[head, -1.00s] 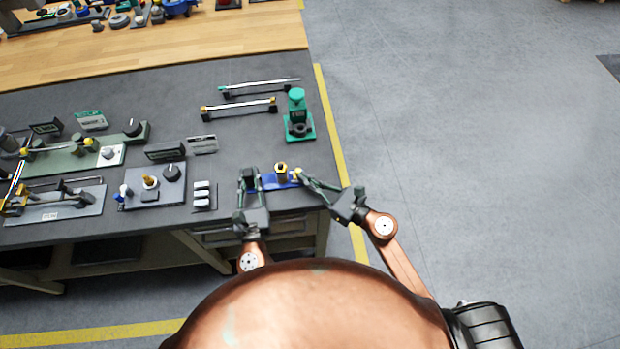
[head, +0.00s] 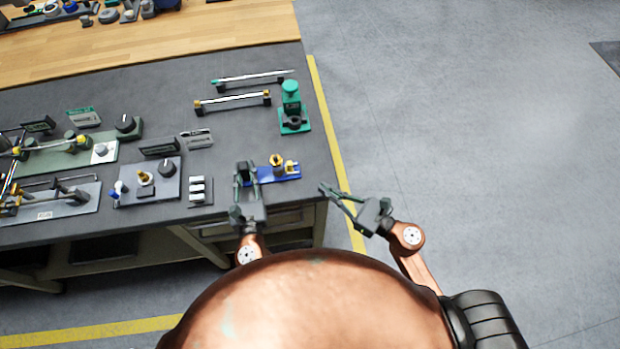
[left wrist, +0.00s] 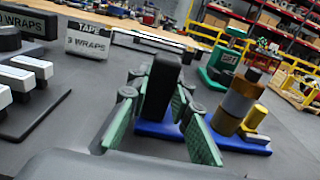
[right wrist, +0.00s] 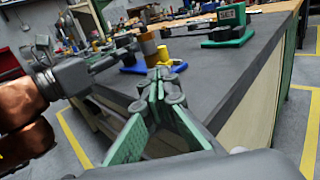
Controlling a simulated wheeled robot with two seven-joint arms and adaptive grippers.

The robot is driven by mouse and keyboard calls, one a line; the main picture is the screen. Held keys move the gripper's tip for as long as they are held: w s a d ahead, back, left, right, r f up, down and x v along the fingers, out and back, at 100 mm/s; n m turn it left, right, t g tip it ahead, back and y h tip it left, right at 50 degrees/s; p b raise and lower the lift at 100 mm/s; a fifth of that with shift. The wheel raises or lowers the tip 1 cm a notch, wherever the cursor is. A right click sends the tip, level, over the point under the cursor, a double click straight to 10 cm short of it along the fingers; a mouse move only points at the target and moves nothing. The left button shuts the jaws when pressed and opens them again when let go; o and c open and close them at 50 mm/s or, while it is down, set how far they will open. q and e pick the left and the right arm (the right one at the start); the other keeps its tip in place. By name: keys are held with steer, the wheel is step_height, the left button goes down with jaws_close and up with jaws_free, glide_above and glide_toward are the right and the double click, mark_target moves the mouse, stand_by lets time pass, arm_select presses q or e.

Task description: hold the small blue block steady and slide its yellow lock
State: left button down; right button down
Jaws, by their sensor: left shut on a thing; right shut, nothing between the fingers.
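The small blue block (head: 283,174) lies near the bench's front right corner. It carries a brown-and-brass cylinder (left wrist: 238,98) and the yellow lock (head: 291,166) at its right end; the lock also shows in the left wrist view (left wrist: 255,118). A black upright post (left wrist: 163,84) stands at its left end. My left gripper (head: 245,170) is shut on this post, fingers on both sides. My right gripper (head: 326,190) is shut and empty, to the right of the block and apart from it, near the bench edge. Its fingertips (right wrist: 165,82) meet in the right wrist view.
A green stand (head: 293,110) is behind the block. Two rods on holders (head: 232,98) lie further back. A panel with a black knob (head: 150,182) and a white three-part piece (head: 197,190) are to the left. Open floor lies right of the bench.

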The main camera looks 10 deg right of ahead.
arm_select(q)
steer(key=shift+f, duration=0.35)
arm_select(e)
steer(key=shift+v, duration=1.95)
arm_select(q)
steer(key=c, duration=2)
jaws_free()
steer(key=shift+c, duration=0.2)
steer(key=o, duration=0.4)
steer(key=shift+r, duration=0.25)
steer(key=shift+c, duration=0.2)
arm_select(e)
steer(key=shift+w, duration=0.1)
